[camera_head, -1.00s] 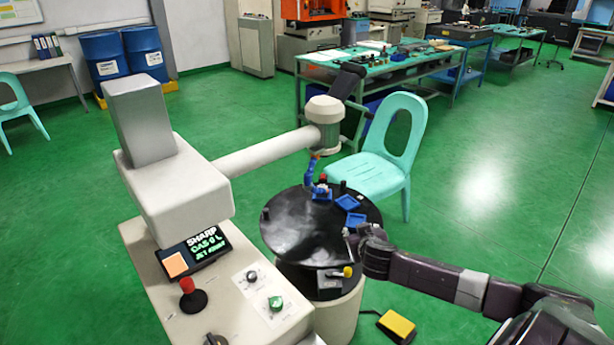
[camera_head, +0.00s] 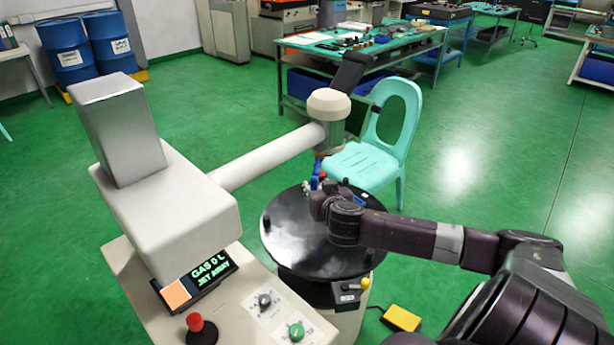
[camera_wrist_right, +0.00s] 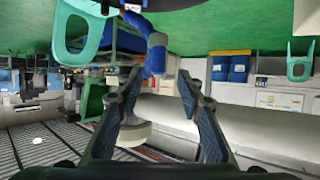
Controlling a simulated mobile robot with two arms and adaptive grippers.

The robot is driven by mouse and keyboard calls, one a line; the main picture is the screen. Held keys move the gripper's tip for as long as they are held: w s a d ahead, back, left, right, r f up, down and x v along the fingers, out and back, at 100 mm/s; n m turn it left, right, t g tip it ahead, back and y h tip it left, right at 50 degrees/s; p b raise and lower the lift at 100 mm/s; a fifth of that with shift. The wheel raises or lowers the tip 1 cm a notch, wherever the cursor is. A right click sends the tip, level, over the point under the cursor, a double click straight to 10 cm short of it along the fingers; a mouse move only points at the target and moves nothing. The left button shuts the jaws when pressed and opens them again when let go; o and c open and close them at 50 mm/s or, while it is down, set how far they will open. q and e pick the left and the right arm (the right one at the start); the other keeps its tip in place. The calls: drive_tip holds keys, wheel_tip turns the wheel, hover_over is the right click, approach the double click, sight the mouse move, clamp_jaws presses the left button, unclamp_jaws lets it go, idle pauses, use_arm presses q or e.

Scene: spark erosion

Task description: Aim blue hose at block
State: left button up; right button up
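The blue hose (camera_head: 317,172) hangs below the round head of the machine's arm, at the back of the black round table (camera_head: 290,245). In the right wrist view the blue hose (camera_wrist_right: 157,52) shows as a bent segmented tube just beyond the fingertips. My right gripper (camera_head: 318,198) is over the back of the table, close to the hose. In its wrist view the two fingers of the right gripper (camera_wrist_right: 159,80) are apart, with nothing between them. I cannot make out the block; the gripper covers most of that area. My left gripper is not in view.
The machine's white arm (camera_head: 270,158) reaches over the table from the left. A turquoise chair (camera_head: 370,160) stands close behind it. A control panel (camera_head: 265,310) is at front left, and a yellow pedal (camera_head: 401,318) lies on the floor.

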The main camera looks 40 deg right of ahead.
sight(315, 181)
drive_tip(key=shift+w+d+f, duration=0.1)
drive_tip(key=shift+w+d, duration=0.15)
drive_tip(key=shift+d, duration=0.05)
drive_tip(key=shift+x, duration=1)
drive_tip(key=x, duration=0.3)
drive_tip(key=shift+p, duration=0.4)
drive_tip(key=shift+w+d+f, duration=0.2)
drive_tip(key=shift+w+d, duration=0.05)
drive_tip(key=shift+w, duration=0.1)
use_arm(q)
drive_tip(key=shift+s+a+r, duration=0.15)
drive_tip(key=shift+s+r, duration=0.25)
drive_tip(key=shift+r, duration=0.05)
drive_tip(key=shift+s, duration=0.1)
use_arm(e)
drive_tip(key=shift+c, duration=0.4)
